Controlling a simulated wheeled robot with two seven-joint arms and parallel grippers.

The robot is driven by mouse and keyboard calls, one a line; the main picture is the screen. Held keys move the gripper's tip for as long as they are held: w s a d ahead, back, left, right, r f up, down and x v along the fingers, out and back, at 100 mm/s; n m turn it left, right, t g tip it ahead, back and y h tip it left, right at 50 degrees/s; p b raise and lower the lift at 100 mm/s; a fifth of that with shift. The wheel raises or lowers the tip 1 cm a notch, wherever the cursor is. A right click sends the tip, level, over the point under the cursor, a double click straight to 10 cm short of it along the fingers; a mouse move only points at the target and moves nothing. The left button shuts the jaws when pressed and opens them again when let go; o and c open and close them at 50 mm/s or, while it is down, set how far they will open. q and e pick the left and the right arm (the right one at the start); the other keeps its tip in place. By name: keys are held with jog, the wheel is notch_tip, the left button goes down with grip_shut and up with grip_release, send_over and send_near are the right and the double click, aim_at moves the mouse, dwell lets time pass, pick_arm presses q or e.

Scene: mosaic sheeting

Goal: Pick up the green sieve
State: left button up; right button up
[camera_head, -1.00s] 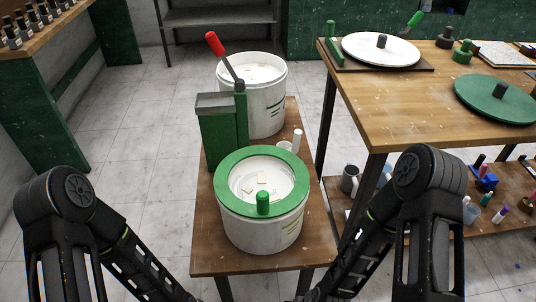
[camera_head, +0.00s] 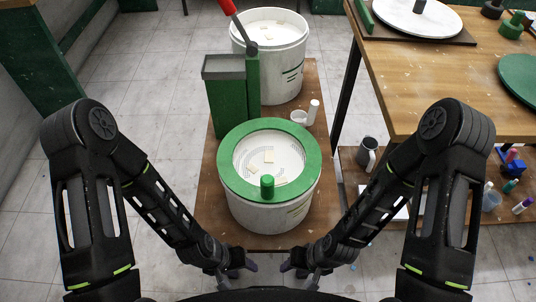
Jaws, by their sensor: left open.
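The green sieve (camera_head: 226,182) is a green ring around a pale mesh with a green knob (camera_head: 267,187) at its near edge. It sits on top of a white bucket (camera_head: 270,217) on the low wooden bench. A few small pale pieces lie inside the ring. My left gripper (camera_head: 238,270) is open and empty, low in front of the bench's near edge. My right gripper (camera_head: 298,270) looks open and empty, beside it on the right. Both are nearer to me than the bucket and apart from the sieve.
A green press box with a red-tipped lever (camera_head: 229,95) stands behind the sieve at left. A second white bucket (camera_head: 290,72) stands further back. A white cup (camera_head: 299,117) and a white cylinder (camera_head: 313,110) are close behind at right. A taller wooden table (camera_head: 420,95) is at right.

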pick_arm(q)
jog(key=shift+r, duration=0.1)
notch_tip(320, 180, up, 7)
jog(key=p, duration=0.6)
jog(key=shift+f+p, duration=0.2)
jog(key=shift+p, duration=0.1)
jog(key=shift+f, duration=0.25)
jog(key=shift+c, duration=0.3)
